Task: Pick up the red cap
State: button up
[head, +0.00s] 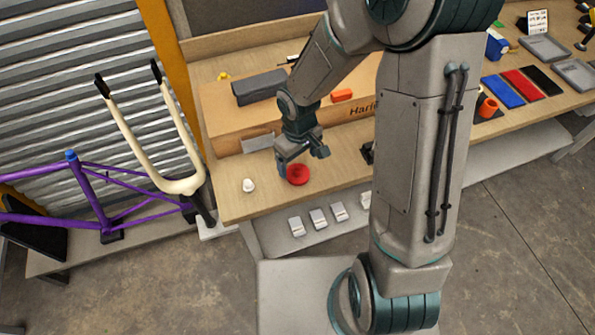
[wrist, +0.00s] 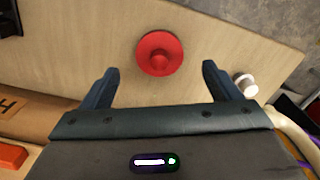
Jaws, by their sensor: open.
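The red cap (head: 298,174) is a round disc with a raised knob, lying on the wooden bench near its front left edge. It also shows in the wrist view (wrist: 160,54), knob toward the camera. My gripper (head: 302,156) is just above and beside the cap in the head view. In the wrist view my gripper (wrist: 160,78) is open and empty. Its two fingers are spread wider than the cap, which appears just beyond the fingertips, apart from both. Part of the cap's far side is close to a finger in the head view.
A small white item (head: 249,185) stands left of the cap and shows near the right finger in the wrist view (wrist: 246,84). A purple frame (head: 90,180) is at left.

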aim_at(298, 168)
jog(key=shift+w+f+p, duration=0.15)
jog(key=shift+f+p, duration=0.3)
jog(key=shift+f, duration=2.25)
jog(key=c, duration=1)
